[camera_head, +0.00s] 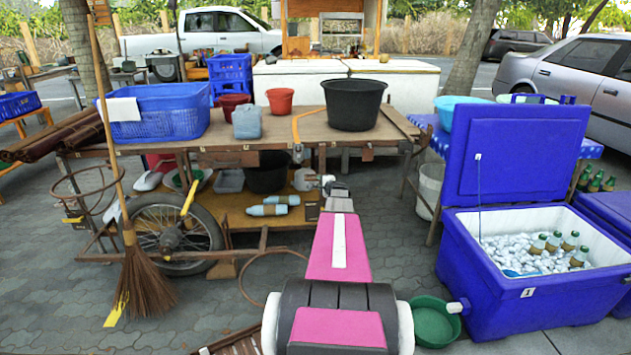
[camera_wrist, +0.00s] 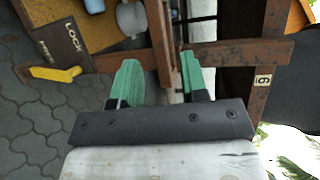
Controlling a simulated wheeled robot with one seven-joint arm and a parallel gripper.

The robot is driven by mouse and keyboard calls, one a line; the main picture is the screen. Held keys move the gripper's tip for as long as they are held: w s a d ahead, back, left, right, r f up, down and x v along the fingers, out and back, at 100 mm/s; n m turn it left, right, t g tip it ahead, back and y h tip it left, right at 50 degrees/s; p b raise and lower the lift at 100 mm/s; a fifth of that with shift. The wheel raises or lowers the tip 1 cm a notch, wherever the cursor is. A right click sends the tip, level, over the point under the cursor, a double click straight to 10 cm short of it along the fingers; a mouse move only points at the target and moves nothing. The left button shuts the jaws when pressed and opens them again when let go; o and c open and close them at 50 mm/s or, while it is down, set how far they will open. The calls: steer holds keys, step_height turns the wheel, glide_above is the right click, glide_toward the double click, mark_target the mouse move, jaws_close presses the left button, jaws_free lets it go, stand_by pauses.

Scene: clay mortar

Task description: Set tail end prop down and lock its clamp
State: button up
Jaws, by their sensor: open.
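My gripper (camera_wrist: 158,58) shows in the wrist view with two green fingers apart. A rusty brown upright bar (camera_wrist: 158,30) passes between or just beyond the fingers; contact cannot be told. It may be the tail end prop. It meets a rusty cross rail (camera_wrist: 225,57). At left a dark plate (camera_wrist: 62,42) reads LOCK and a second, unclear word. In the head view my arm hides the fingers and the bar's foot. The cart (camera_head: 270,132) stands with its top about level.
A spoked wheel (camera_head: 160,225) and a broom (camera_head: 140,270) are at the cart's left. Tubs and a black basin (camera_head: 353,105) stand on top, bottles (camera_head: 270,208) on the lower shelf. An open blue cooler (camera_head: 510,290) and green bowl (camera_head: 434,322) are at right.

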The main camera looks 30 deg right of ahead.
mark_target(315, 179)
steer(key=w, duration=0.3)
steer(key=w+f, duration=0.1)
steer(key=w, duration=0.2)
steer(key=shift+d+f, duration=0.1)
steer(key=shift+d, duration=0.05)
jaws_close()
step_height(315, 179, down, 10)
steer(key=shift+f, duration=0.2)
jaws_free()
steer(key=shift+s, duration=0.1)
